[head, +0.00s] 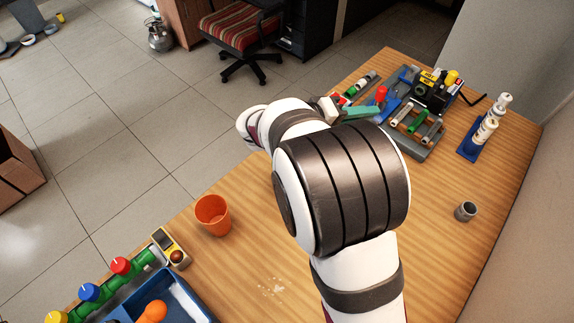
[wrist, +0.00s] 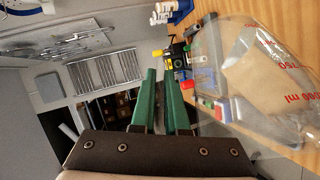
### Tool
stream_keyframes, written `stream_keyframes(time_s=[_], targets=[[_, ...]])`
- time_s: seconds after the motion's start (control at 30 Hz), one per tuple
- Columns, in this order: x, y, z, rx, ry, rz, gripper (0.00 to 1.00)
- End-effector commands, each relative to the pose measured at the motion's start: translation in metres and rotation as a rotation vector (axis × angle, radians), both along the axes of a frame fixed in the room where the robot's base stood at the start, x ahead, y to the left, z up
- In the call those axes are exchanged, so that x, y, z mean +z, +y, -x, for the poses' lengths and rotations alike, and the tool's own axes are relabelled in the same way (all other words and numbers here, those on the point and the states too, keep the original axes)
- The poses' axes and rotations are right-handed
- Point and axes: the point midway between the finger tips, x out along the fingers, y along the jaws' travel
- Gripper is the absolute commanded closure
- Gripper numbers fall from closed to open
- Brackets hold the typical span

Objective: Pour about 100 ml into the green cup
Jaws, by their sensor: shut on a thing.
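My gripper (wrist: 161,75) shows two green fingers in the wrist view. It is shut on a clear measuring vessel (wrist: 252,95) with red ml markings, which fills the right side of that view, close beside the fingers. The exact point of grip is not clear, and I cannot tell how much liquid is inside. In the head view the green fingers (head: 362,112) point right, beyond my arm, and the vessel cannot be made out there. I see no green cup in either view; my arm hides part of the table.
An orange cup (head: 213,216) stands left of my arm. A small grey cup (head: 465,211) stands at right. Tools and a grey tray (head: 416,138) crowd the far end, near a blue stand (head: 469,147) with white bottles. A blue bin (head: 190,297) and valve manifold (head: 107,283) are at lower left.

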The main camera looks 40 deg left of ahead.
Motion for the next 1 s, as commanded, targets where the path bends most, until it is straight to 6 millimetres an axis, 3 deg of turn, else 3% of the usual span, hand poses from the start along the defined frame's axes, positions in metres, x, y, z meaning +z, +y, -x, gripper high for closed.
stream_keyframes(time_s=[1.0], targets=[[0.0071,0.0098,0.0089,0.001,-0.043,0.042,1.00]])
